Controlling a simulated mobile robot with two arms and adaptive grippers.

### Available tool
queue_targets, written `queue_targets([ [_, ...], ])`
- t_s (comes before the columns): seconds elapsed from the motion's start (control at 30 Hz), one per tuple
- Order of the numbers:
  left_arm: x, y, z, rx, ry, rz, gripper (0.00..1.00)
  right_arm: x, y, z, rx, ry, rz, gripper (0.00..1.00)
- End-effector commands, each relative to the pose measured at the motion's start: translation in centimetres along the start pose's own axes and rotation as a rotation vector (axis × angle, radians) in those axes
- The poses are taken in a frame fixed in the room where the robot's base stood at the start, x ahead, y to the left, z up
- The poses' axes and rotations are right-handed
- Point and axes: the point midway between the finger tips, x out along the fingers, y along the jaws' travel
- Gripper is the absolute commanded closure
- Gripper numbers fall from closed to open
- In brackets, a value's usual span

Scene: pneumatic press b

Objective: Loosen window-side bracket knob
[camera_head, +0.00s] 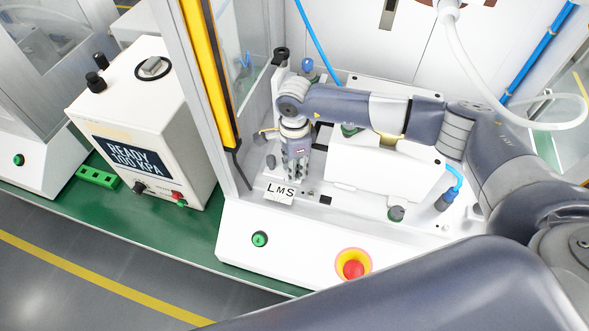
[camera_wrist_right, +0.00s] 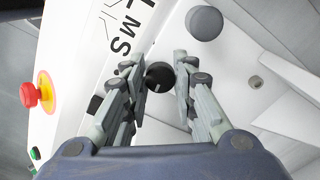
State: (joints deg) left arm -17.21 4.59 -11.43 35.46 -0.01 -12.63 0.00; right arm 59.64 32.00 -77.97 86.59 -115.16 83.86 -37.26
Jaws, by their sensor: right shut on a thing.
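My right gripper (camera_head: 297,178) points down at the press bed behind the LMS label, near the window side. In the wrist view its two fingers (camera_wrist_right: 160,72) stand on either side of a round black knob (camera_wrist_right: 159,76) with a light mark on it; the gripper is shut on this knob. In the head view the fingers hide the knob. A larger grey knob (camera_wrist_right: 205,23) stands beside it in the wrist view, apart from the fingers. My left gripper is not in view.
The clear window panel with yellow edge strip (camera_head: 212,80) stands left of my right gripper. A white block (camera_head: 385,168) lies to its right. A red emergency button (camera_head: 353,270) and green button (camera_head: 260,239) are on the front face. A READY display box (camera_head: 140,120) stands left.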

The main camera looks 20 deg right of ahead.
Motion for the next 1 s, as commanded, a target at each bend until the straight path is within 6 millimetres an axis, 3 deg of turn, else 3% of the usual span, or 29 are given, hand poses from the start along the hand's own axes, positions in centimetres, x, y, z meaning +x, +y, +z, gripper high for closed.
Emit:
queue_targets([
  [0.03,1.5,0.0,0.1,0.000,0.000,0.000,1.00,0.6,-0.2,0.0,-0.036,-0.001,-0.005,0.98],
  [0.1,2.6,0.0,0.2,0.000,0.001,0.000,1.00,0.7,-0.1,0.0,-0.091,0.000,-0.006,0.98],
  [0.5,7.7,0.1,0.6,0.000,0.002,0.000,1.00,0.5,0.0,0.0,-0.385,0.000,-0.004,0.98],
  [1.0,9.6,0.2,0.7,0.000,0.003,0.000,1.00,0.0,0.1,0.0,-0.529,-0.001,-0.002,0.98],
])
